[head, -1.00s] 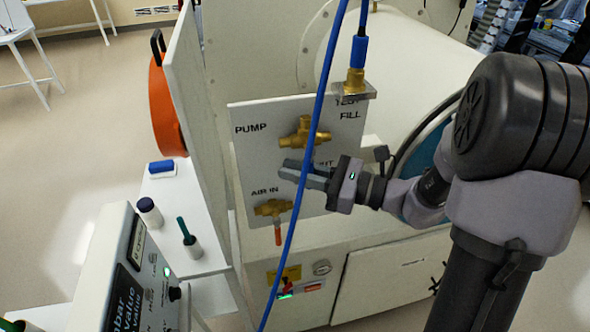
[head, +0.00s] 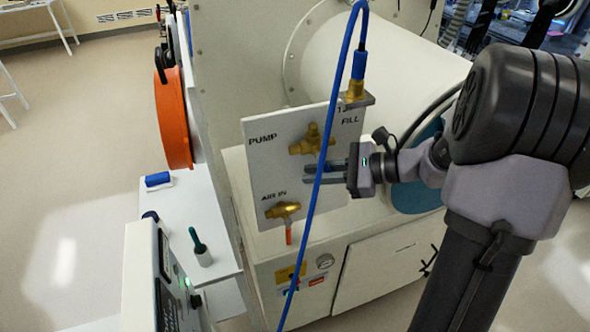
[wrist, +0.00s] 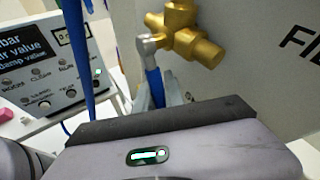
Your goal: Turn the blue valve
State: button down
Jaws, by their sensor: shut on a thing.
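The blue valve is the upper brass valve (head: 312,140) on the white panel, beside the PUMP label. In the wrist view its brass body (wrist: 190,38) shows with a silver nut, and its blue handle (wrist: 155,86) hangs down from there. My gripper (head: 312,173) is just below the brass body in the head view, its fingers pointing left. In the wrist view my gripper (wrist: 160,98) is shut on the blue handle, with a finger on each side. The handle's lower end is hidden by the gripper body.
A blue hose (head: 316,200) hangs in front of the panel and crosses my fingers in the head view. A second brass valve (head: 282,210) with an orange handle sits below, by AIR IN. A controller box (head: 150,275) stands at the lower left.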

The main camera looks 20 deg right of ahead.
jog(key=d+h, duration=0.1)
jog(key=h, duration=0.1)
jog(key=d+r+n+h+p, duration=0.1)
jog(key=shift+d+n+g+h, duration=0.15)
jog(key=shift+n+g+h, duration=0.15)
jog(key=shift+g+h, duration=0.1)
jog(key=shift+d+r+n+g+h+p, duration=0.1)
jog(key=shift+d+r+n+h, duration=0.2)
jog(key=shift+h, duration=0.4)
jog(key=shift+d+r+n+g+h+p, duration=0.1)
jog(key=shift+d+r+n+h, duration=0.15)
jog(key=shift+d+h, duration=0.35)
jog(key=shift+d+r+n+g+h+p, duration=0.1)
jog(key=shift+d+r+n+h, duration=0.15)
jog(key=shift+h, duration=0.55)
jog(key=c, duration=1.7)
grip_release()
jog(key=p+v, duration=0.4)
jog(key=v, duration=1.3)
jog(key=shift+s+a+r+p, duration=0.15)
jog(key=shift+s+p, duration=0.05)
jog(key=shift+p, duration=0.1)
jog(key=shift+c, duration=0.3)
